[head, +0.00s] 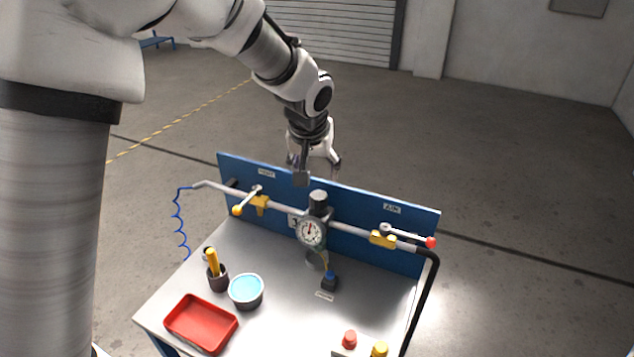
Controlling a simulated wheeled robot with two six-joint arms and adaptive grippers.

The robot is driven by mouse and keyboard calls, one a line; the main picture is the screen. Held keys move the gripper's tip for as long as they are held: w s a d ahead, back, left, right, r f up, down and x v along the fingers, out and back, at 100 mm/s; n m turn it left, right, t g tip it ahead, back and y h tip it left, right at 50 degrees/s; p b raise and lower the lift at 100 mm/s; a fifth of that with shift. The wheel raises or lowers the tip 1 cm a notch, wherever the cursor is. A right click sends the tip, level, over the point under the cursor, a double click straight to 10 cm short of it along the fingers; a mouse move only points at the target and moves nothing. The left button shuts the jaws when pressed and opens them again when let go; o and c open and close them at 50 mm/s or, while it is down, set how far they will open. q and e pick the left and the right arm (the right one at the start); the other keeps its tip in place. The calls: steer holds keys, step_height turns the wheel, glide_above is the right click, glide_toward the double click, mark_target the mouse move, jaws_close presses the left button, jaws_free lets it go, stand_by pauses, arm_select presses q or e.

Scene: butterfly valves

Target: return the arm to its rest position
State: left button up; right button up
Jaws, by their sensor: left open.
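My left arm comes in from the upper left, and its gripper (318,167) points down at the back of the workbench, just above the top edge of the blue panel. The gripper is open with nothing visible between its fingers. Part of it is hard to make out against the panel edge. Below it a pipe (345,228) runs across the bench, with a round gauge (310,232) in the middle. A valve with a yellow-tipped lever (246,201) is left of the gauge. A valve with a red-tipped lever (408,236) is right of it. My right gripper is not in view.
The blue panel (360,209) stands behind. Open floor surrounds the bench.

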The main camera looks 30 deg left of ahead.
arm_select(q)
steer(key=shift+r, duration=0.3)
